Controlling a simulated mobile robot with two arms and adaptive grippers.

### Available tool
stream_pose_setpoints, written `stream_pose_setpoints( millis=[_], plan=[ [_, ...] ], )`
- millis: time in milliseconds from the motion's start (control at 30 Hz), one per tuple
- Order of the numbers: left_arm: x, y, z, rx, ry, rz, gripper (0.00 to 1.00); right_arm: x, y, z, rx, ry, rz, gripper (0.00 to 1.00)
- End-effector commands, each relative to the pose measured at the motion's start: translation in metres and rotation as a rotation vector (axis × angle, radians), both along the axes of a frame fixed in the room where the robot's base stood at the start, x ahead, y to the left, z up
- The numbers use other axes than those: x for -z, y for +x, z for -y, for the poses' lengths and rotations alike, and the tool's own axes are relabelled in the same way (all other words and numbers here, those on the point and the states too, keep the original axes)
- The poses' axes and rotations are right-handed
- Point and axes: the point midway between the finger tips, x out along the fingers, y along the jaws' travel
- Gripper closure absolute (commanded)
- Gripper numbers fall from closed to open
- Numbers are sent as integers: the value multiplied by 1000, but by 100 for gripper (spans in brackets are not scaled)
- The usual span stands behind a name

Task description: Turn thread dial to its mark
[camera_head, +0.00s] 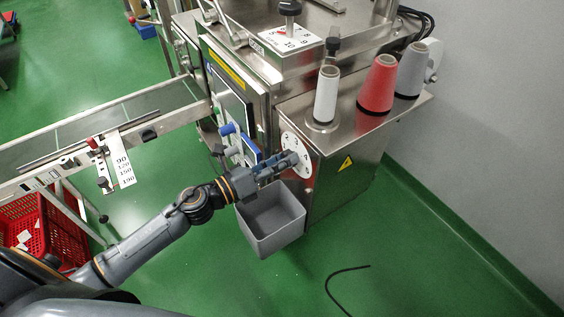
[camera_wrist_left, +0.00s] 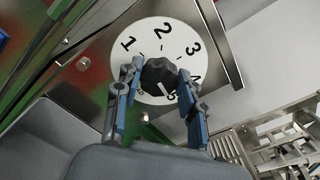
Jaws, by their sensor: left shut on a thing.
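The thread dial is a round white plate (camera_wrist_left: 133,48) with black marks; 1, 2 and 3 can be read in the left wrist view. A dark knob (camera_wrist_left: 159,73) sits at its centre. My left gripper (camera_wrist_left: 160,88) is shut on the knob, one blue-padded finger on each side. The fingers cover the lower marks, and I cannot tell where the knob points. In the head view the dial plate (camera_head: 290,144) is on the machine's steel front, partly hidden by my left gripper (camera_head: 292,160). My right gripper is not in view.
A grey bin (camera_head: 272,241) is open below my left gripper. White (camera_head: 326,95), red (camera_head: 377,86) and grey (camera_head: 410,72) thread cones stand on the steel cabinet (camera_head: 345,180). A conveyor (camera_head: 90,125) with a numbered scale (camera_head: 122,172) is at the left.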

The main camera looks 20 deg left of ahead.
Motion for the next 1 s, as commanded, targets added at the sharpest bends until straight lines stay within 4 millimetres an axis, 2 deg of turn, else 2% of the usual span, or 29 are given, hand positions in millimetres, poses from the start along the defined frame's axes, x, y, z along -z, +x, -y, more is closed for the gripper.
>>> stream_pose_setpoints(
  millis=[700,733,833,1000],
  plan=[
    [2,-1,1,2,66,46,92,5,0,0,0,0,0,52],
    [2,-1,1,2,65,45,58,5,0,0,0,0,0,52],
    [2,-1,1,2,65,45,38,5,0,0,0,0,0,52],
    [1,-1,0,2,63,46,37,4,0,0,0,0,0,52]
  ],
)
